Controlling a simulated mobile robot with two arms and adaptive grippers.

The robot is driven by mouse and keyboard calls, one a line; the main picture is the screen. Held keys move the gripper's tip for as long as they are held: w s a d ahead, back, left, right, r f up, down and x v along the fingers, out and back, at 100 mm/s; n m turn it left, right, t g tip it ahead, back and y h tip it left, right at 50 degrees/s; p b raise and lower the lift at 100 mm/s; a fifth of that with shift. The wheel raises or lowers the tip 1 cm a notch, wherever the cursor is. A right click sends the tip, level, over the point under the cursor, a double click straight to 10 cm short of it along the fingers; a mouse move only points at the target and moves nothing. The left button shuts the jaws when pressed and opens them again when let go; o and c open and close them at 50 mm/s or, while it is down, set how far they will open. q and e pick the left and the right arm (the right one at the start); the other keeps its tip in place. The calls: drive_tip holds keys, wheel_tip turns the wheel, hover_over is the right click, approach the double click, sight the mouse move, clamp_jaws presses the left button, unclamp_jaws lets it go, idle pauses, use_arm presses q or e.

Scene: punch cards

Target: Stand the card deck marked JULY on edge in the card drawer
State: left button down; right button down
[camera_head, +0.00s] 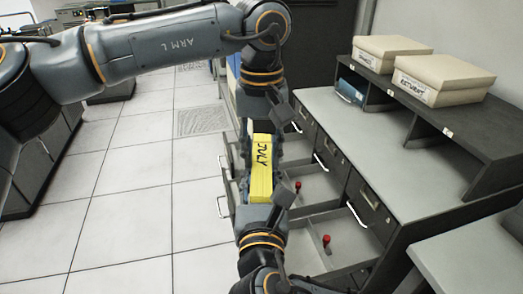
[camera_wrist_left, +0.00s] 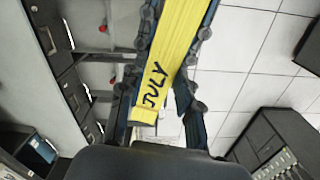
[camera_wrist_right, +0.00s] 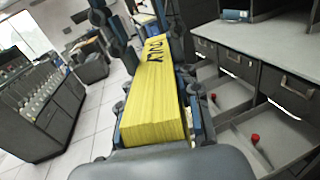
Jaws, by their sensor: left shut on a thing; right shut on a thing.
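The yellow card deck (camera_head: 262,162) marked JULY is held in the air between my two grippers, left of the open drawers. My left gripper (camera_head: 268,125) is shut on its far end and my right gripper (camera_head: 262,198) on its near end. The deck also shows in the left wrist view (camera_wrist_left: 172,50) and the right wrist view (camera_wrist_right: 155,95), with the JULY marking readable. Open card drawers (camera_head: 318,185) stick out of the desk at the right, with red-knobbed pieces inside; the nearer open drawer (camera_head: 345,245) also shows. The grippers hide part of the drawers behind them.
The grey desk (camera_head: 385,165) carries a dark shelf (camera_head: 460,115) with two cream boxes (camera_head: 440,78) on top. A blue binder (camera_head: 352,92) lies under the shelf. Open tiled floor (camera_head: 130,220) lies to the left.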

drive_tip(key=c, duration=0.8)
unclamp_jaws()
drive_tip(key=shift+r, duration=0.2)
drive_tip(key=shift+c, duration=0.2)
drive_tip(key=shift+s, duration=0.15)
